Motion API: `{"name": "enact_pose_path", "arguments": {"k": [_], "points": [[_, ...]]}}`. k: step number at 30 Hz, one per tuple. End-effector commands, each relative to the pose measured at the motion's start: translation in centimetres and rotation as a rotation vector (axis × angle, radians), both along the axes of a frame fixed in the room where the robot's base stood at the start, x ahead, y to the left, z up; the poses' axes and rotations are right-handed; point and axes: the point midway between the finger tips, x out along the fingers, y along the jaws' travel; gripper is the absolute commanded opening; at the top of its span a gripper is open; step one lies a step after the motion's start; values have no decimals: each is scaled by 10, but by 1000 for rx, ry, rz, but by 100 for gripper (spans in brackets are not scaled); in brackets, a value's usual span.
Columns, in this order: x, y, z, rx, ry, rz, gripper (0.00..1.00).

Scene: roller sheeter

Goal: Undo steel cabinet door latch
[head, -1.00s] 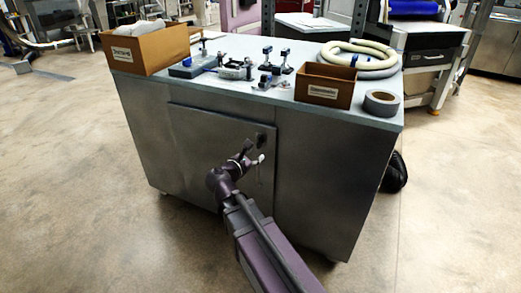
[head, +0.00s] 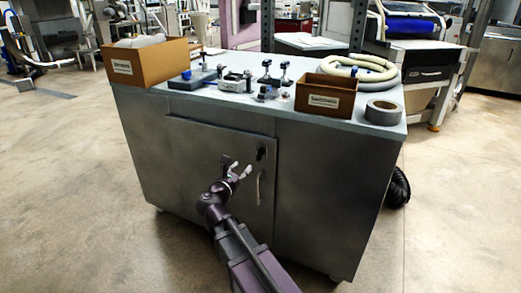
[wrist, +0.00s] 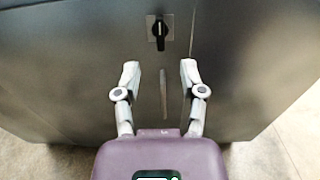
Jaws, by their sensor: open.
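The steel cabinet (head: 335,185) stands ahead of me with its grey door (head: 205,150) shut flat in the front. A black latch knob (head: 261,154) sits at the door's upper right; in the wrist view the latch (wrist: 159,31) is upright on a small square plate. A vertical bar handle (head: 258,188) is below it, also in the wrist view (wrist: 163,94). My gripper (head: 237,168) is open and empty in front of the door, left of the handle in the head view. In the wrist view my gripper (wrist: 160,72) has its fingers spread, with the latch beyond the tips.
On the cabinet top are a brown bin (head: 146,62) at left, another bin (head: 325,94), a tape roll (head: 383,113), a coiled hose (head: 360,68) and several small tools. A black ribbed hose (head: 398,187) lies right of the cabinet. The floor in front is clear.

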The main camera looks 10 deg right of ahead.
Motion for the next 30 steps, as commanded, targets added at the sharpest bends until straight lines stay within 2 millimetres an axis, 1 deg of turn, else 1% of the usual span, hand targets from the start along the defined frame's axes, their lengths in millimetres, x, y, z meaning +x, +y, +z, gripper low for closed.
{"name": "enact_pose_path", "arguments": {"k": [8, 24, 30], "points": [[21, -14, 0, 1, -1, -2, 53], [87, -61, 0, 1, 0, -2, 53], [103, -73, 0, 1, -1, -1, 53]]}}
